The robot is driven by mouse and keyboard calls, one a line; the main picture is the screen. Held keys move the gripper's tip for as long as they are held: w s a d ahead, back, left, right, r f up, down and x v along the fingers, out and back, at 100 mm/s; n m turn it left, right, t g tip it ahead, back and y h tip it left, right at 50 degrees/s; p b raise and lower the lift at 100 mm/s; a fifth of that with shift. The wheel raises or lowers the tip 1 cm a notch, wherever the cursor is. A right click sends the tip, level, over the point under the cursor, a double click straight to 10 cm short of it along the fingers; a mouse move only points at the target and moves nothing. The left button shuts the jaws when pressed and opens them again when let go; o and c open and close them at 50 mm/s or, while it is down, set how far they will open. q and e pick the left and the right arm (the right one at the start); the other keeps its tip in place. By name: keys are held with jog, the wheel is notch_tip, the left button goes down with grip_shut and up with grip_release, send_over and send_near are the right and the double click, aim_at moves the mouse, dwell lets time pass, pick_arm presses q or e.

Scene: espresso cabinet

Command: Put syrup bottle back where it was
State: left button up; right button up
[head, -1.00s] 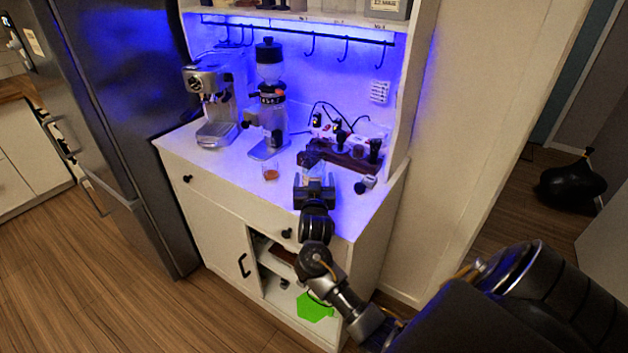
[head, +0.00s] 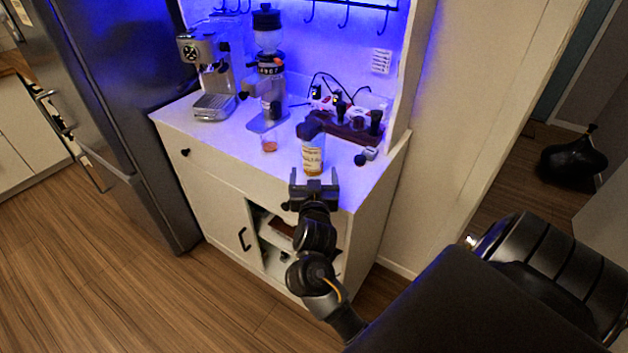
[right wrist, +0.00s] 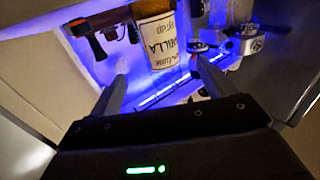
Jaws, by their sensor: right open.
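The syrup bottle (head: 313,158), amber with a pale label and dark top, stands upright on the white counter near its front edge. It also shows in the right wrist view, where its label (right wrist: 157,40) reads "vanilla" upside down. My right gripper (head: 314,181) is open and empty, in front of the bottle at the counter's front edge. In the right wrist view the bottle lies beyond and between the spread fingers (right wrist: 160,67), apart from them. My left gripper is not in view.
A small glass (head: 269,144), the grinder (head: 269,85) and the espresso machine (head: 212,80) stand to the left. A dark tool rack (head: 350,131) is behind the bottle. A small dark-handled tool (head: 366,156) lies right. Below, the cabinet has an open compartment (head: 275,238).

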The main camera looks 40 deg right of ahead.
jog(key=shift+s+a, duration=0.35)
jog(key=shift+s, duration=0.15)
